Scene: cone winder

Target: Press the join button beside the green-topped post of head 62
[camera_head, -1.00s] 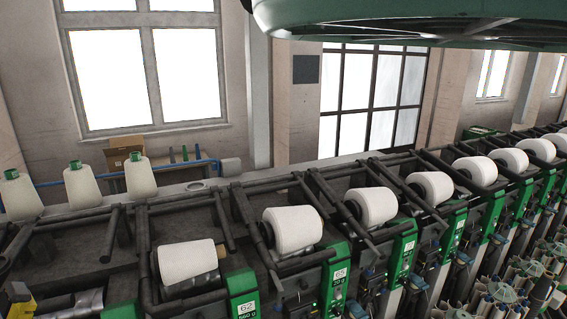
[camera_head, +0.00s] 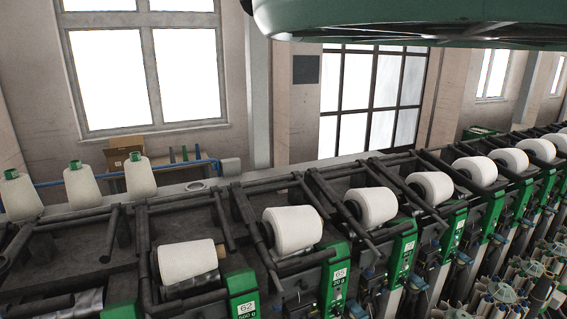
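The green-topped post of head 62 (camera_head: 242,294) stands at the bottom edge, a little left of the middle, with a white label reading 62. Its lower part is cut off by the picture's edge. I cannot make out the join button beside it. A white yarn cone (camera_head: 187,261) lies on its side in the dark cradle left of the post. My gripper is not in view.
The neighbouring head's green post (camera_head: 337,276) and cone (camera_head: 292,230) stand to the right. More heads run back to the right. Dark bars (camera_head: 150,268) frame each cone. Upright cones (camera_head: 81,186) stand behind at left. A green overhead housing (camera_head: 420,22) hangs at the top.

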